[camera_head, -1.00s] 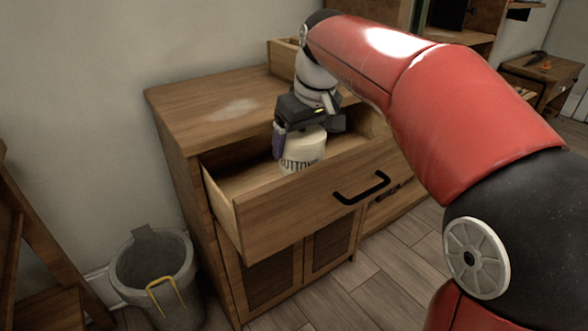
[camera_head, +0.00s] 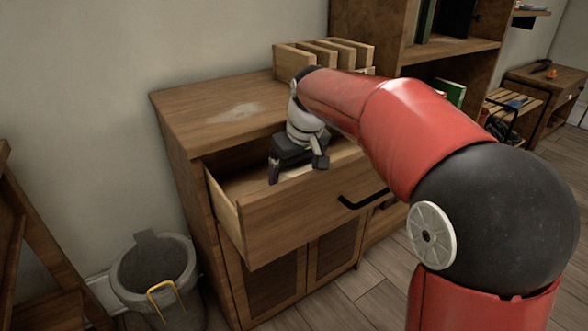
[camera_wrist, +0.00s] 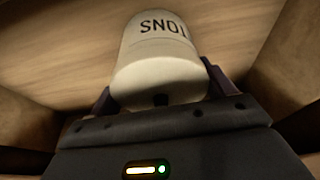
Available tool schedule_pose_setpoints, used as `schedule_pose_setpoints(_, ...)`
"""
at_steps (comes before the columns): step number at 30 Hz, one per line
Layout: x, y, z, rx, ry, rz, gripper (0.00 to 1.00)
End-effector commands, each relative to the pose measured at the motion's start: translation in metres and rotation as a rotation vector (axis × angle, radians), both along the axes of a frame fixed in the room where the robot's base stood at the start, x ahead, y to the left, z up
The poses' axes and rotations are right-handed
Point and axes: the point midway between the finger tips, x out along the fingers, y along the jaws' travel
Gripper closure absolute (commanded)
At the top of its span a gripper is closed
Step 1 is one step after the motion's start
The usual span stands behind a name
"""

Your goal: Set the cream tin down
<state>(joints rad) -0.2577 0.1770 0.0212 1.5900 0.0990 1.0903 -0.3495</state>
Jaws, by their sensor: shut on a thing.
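The cream tin (camera_wrist: 160,62), with dark lettering on its side, is between the fingers of my gripper (camera_wrist: 158,95) in the wrist view. The gripper is shut on it. In the head view my gripper (camera_head: 297,168) is low inside the open drawer (camera_head: 300,210) of the wooden cabinet. The tin is almost wholly hidden there by the gripper and the drawer front. I cannot tell whether the tin touches the drawer floor.
The drawer walls stand close around the gripper. A wooden rack (camera_head: 325,55) stands at the back of the cabinet top (camera_head: 215,115), whose left part is clear. A grey bin (camera_head: 155,275) stands on the floor at left. A shelf unit (camera_head: 450,50) rises behind.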

Motion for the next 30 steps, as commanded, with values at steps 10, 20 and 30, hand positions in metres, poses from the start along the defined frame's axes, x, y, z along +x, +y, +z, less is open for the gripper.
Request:
schedule_pose_setpoints(10, 0.000, 0.000, -0.002, 0.000, 0.000, 0.000, 0.00)
schedule_pose_setpoints(20, -0.001, -0.001, 0.008, 0.000, -0.002, 0.000, 0.00)
schedule_pose_setpoints(30, -0.018, -0.013, 0.075, 0.001, -0.003, 0.000, 0.00)
